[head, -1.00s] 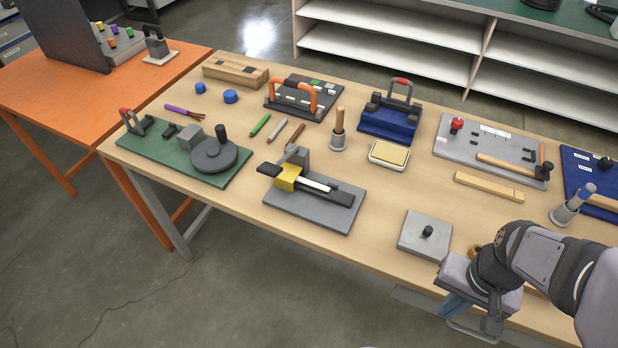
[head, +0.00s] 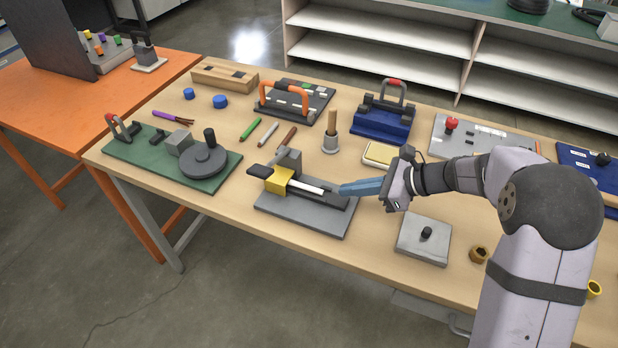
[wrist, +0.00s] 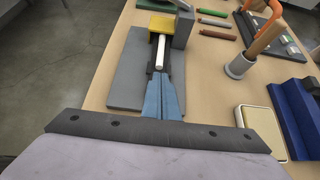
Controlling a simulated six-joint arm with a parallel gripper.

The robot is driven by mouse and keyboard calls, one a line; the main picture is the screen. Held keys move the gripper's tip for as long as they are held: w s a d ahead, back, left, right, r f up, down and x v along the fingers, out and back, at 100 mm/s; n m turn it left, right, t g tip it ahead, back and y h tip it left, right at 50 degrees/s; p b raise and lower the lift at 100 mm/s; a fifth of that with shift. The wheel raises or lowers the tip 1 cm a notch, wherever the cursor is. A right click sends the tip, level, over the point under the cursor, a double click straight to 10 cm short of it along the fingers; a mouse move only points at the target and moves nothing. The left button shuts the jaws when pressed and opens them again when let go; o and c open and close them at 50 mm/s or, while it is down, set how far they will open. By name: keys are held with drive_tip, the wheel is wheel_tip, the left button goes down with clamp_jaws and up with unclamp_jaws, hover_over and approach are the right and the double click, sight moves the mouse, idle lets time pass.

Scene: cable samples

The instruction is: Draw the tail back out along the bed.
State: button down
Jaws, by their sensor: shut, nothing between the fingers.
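The white tail (head: 306,187) lies along the dark bed (head: 335,200) of a grey fixture plate (head: 305,214). One end of it meets a yellow block (head: 279,180). In the wrist view the tail (wrist: 160,56) runs from the yellow block (wrist: 161,26) towards my fingertips. My gripper (head: 343,190) is shut and empty, its blue fingers pointing left along the bed. In the wrist view my gripper (wrist: 162,78) lines up with the tail's near end, which shows just ahead of the fingertips. I cannot tell whether they touch. The fingers hide the near part of the bed.
A grey upright (head: 289,159) stands behind the yellow block. A sponge tray (head: 380,154) and a cup with a wooden handle (head: 331,143) stand behind my gripper. A grey plate with a black knob (head: 424,239) lies to the right. Bare table shows around the fixture.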

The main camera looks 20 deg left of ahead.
sight(300, 183)
drive_tip(key=a+p, duration=0.4)
drive_tip(key=a, duration=0.8)
drive_tip(key=shift+s+r, duration=0.1)
drive_tip(key=shift+f, duration=0.75)
drive_tip(key=shift+d+f, duration=0.1)
drive_tip(key=shift+f, duration=0.1)
drive_tip(key=shift+s+f, duration=0.1)
drive_tip(key=shift+f, duration=0.05)
drive_tip(key=shift+d, duration=0.3)
drive_tip(key=d+b, duration=0.1)
drive_tip(key=d, duration=0.6)
drive_tip(key=shift+f, duration=0.1)
drive_tip(key=shift+r+p, duration=0.7)
drive_tip(key=shift+r, duration=0.15)
